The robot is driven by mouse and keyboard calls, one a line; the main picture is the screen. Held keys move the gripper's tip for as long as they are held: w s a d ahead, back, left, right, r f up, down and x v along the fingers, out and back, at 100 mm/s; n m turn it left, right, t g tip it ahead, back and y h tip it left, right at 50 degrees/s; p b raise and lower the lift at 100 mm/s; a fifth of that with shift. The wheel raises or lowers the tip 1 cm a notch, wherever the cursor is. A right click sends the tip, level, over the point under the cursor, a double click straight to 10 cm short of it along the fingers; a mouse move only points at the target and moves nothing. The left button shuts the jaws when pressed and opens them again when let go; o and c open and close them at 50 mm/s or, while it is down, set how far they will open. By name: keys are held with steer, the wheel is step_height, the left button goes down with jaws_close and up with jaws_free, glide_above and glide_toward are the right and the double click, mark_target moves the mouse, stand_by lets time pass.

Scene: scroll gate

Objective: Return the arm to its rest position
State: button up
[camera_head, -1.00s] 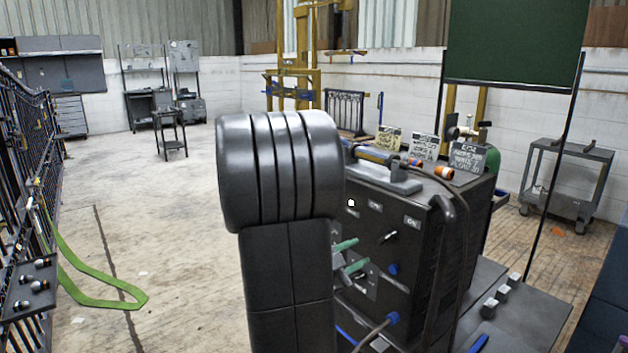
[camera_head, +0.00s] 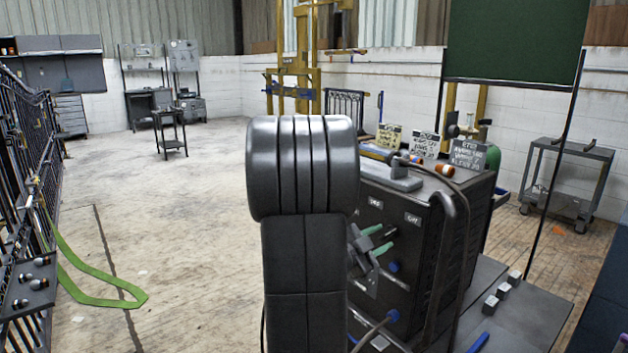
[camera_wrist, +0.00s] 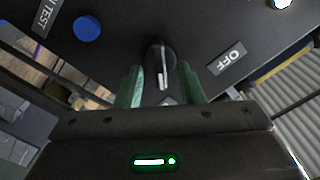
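My arm (camera_head: 303,260) stands upright in the middle of the head view, its dark rounded link hiding part of the machine behind it. My gripper (camera_head: 380,238) reaches out on the link's right side, in front of the dark control box (camera_head: 437,265). Its two green fingers are apart. In the wrist view my gripper (camera_wrist: 160,90) is open. A black rotary knob (camera_wrist: 160,58) with a white mark shows between and beyond the fingertips. I cannot tell whether the fingers touch it. An "OFF" label (camera_wrist: 228,62) is right of the knob.
A blue button (camera_wrist: 87,28) is left of the knob. A dark hose (camera_head: 458,240) curves down the control box. A dark gate (camera_head: 30,150) and green strap (camera_head: 95,290) are at left.

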steer(key=shift+x, duration=1.1)
steer(key=shift+r+n+p, duration=0.2)
steer(key=shift+n+p, duration=0.3)
steer(key=shift+p, duration=0.25)
steer(key=shift+a+n+p, duration=0.15)
steer(key=shift+n+p, duration=0.7)
steer(key=shift+n, duration=0.05)
steer(key=n+p, duration=0.4)
steer(key=n, duration=0.1)
steer(key=shift+p, duration=0.4)
steer(key=shift+f+n+p, duration=0.15)
steer(key=shift+n+p, duration=0.45)
steer(key=shift+n, duration=0.4)
